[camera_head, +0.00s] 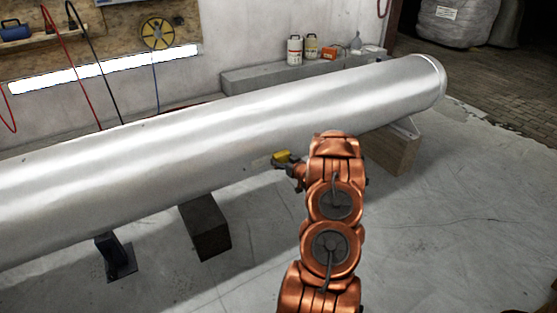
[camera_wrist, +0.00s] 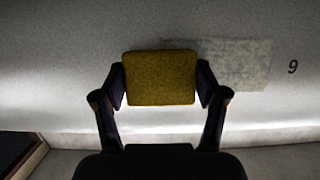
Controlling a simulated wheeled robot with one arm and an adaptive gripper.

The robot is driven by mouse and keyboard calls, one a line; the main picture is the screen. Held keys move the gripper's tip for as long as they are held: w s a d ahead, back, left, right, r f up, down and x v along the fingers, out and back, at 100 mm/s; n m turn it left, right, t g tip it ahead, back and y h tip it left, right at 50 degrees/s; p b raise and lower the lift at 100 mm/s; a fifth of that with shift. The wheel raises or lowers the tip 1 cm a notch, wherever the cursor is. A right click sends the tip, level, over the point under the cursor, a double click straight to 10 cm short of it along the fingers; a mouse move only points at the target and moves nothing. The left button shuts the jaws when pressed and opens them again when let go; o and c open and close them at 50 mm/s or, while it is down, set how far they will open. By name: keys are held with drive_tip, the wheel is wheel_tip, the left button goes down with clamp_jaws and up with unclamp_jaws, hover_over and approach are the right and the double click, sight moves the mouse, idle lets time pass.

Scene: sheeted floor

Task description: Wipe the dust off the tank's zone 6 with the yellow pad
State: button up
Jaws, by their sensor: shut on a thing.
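The tank (camera_head: 130,160) is a long silver cylinder lying on blocks; its side fills much of the wrist view (camera_wrist: 60,60). My gripper (camera_head: 288,165) is at its near lower side, shut on the yellow pad (camera_head: 281,157). In the wrist view the pad (camera_wrist: 160,78) sits flat between both fingers. A pale mottled dust patch (camera_wrist: 235,62) shows behind and right of it, partly hidden by the pad. A dark numeral (camera_wrist: 293,67) beside the patch reads as 9 here; the wrist view seems turned over against the head view, so it may be a 6. Contact between pad and tank cannot be told.
A dark block (camera_head: 205,228) and a dark metal stand (camera_head: 115,258) are under the tank at left; a wooden block (camera_head: 390,150) supports its right end. Bottles (camera_head: 294,50) stand on a ledge behind. The sheeted floor (camera_head: 470,220) at right is clear.

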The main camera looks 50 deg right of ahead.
sight(250, 169)
drive_tip(key=shift+s+d, duration=0.1)
drive_tip(key=shift+d, duration=0.2)
drive_tip(key=shift+p, duration=0.3)
drive_tip(key=shift+a, duration=0.1)
drive_tip(key=shift+w+a+f, duration=0.15)
drive_tip(key=shift+w+a, duration=0.25)
drive_tip(key=shift+a, duration=0.4)
drive_tip(key=shift+w+a, duration=0.4)
drive_tip(key=shift+a, duration=0.6)
drive_tip(key=shift+w+a, duration=0.35)
drive_tip(key=shift+a, duration=0.7)
drive_tip(key=shift+w+a, duration=0.4)
drive_tip(key=shift+a, duration=0.6)
drive_tip(key=shift+w+a+b, duration=0.15)
drive_tip(key=shift+w+a, duration=0.1)
drive_tip(key=shift+a, duration=0.65)
drive_tip(key=shift+w+a+b, duration=0.1)
drive_tip(key=shift+w+a, duration=0.1)
drive_tip(key=shift+a, duration=0.65)
drive_tip(key=shift+w+a+b, duration=0.15)
drive_tip(key=shift+w+a, duration=0.1)
drive_tip(key=shift+a, duration=0.65)
drive_tip(key=f+v, duration=0.1)
drive_tip(key=v, duration=0.5)
drive_tip(key=shift+f, duration=0.6)
